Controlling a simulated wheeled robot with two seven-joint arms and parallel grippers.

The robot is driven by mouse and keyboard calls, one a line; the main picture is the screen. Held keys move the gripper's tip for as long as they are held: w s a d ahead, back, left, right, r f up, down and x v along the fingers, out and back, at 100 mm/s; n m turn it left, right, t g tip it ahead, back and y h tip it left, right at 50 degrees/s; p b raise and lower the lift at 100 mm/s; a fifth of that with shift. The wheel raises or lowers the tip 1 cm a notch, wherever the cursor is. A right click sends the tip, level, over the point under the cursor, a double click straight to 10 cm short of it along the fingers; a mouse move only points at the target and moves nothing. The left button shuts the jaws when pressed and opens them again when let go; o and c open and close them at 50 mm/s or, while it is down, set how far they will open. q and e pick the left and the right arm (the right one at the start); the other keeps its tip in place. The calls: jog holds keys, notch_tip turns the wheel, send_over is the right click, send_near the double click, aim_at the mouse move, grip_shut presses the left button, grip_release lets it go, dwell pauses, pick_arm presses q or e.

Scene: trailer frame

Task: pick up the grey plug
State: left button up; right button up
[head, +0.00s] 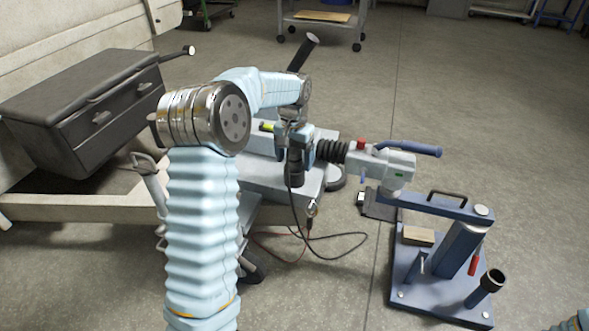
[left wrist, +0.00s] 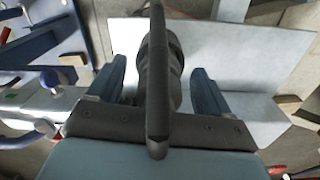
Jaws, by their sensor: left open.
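The dark grey plug (head: 295,172) hangs upright under my left gripper (head: 292,138) in the head view, with a thin black cable running down from it. In the left wrist view my left gripper (left wrist: 157,88) is open, with one blue-grey finger on either side of the plug (left wrist: 174,72). Gaps show between the fingers and the plug there. A dark bar in front of the camera hides part of the plug. My right gripper is out of view.
A coupling with black bellows (head: 332,151) and a blue handle (head: 413,148) stands just right of the plug. It sits above a blue stand (head: 440,275). A dark drawer box (head: 85,115) is at the left. Looped cables (head: 335,245) hang below.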

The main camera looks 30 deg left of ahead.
pick_arm(q)
jog(key=c, duration=1.2)
jog(key=shift+r, duration=0.15)
jog(key=shift+c, duration=0.3)
